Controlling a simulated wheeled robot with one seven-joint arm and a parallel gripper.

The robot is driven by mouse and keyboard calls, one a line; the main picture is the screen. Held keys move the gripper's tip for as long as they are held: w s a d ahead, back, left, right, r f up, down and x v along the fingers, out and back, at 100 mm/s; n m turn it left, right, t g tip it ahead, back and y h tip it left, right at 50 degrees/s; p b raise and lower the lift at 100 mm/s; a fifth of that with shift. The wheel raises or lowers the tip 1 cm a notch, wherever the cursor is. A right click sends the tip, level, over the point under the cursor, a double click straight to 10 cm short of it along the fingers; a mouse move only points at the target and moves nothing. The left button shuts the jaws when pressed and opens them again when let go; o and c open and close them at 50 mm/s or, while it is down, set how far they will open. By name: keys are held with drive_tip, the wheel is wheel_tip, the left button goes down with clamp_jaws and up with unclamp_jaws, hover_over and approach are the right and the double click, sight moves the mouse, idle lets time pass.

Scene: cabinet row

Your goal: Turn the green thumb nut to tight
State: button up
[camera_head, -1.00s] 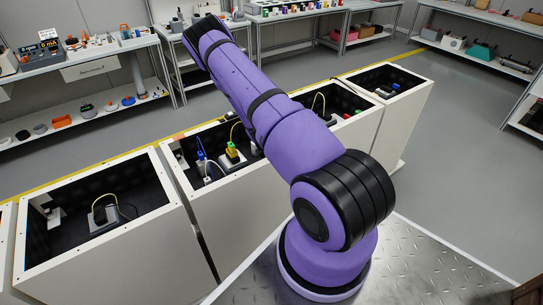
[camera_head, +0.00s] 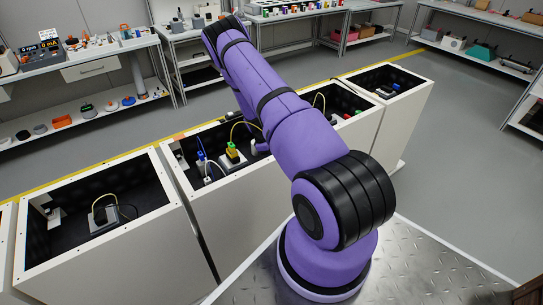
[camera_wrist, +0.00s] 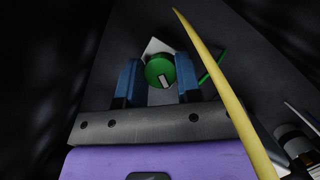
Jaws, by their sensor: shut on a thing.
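The green thumb nut (camera_wrist: 157,68) is a round green knob with a white mark on its face, in the wrist view. It sits in front of a pale plate (camera_wrist: 153,46) inside a dark cabinet. My gripper (camera_wrist: 159,62) has its two blue fingers on either side of the nut and is shut on it. In the head view my arm hides the gripper and I cannot make out this nut.
A yellow cable (camera_wrist: 222,80) arcs close beside the right finger, and a green strip (camera_wrist: 214,68) lies behind it. The open cabinet (camera_head: 192,190) has pale walls around the work space. Neighbouring cabinets (camera_head: 150,240) stand on both sides.

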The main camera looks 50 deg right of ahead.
drive_tip(key=m+y, duration=0.1)
drive_tip(key=m, duration=0.2)
drive_tip(key=m+y, duration=0.1)
drive_tip(key=m, duration=0.2)
drive_tip(key=shift+w+d, duration=0.1)
drive_tip(key=m+y, duration=0.2)
drive_tip(key=m, duration=0.4)
drive_tip(key=shift+r, duration=0.1)
idle(0.5)
drive_tip(key=o, duration=0.9)
drive_tip(key=shift+o, duration=0.2)
drive_tip(key=v, duration=1)
drive_tip(key=shift+d+r, duration=0.35)
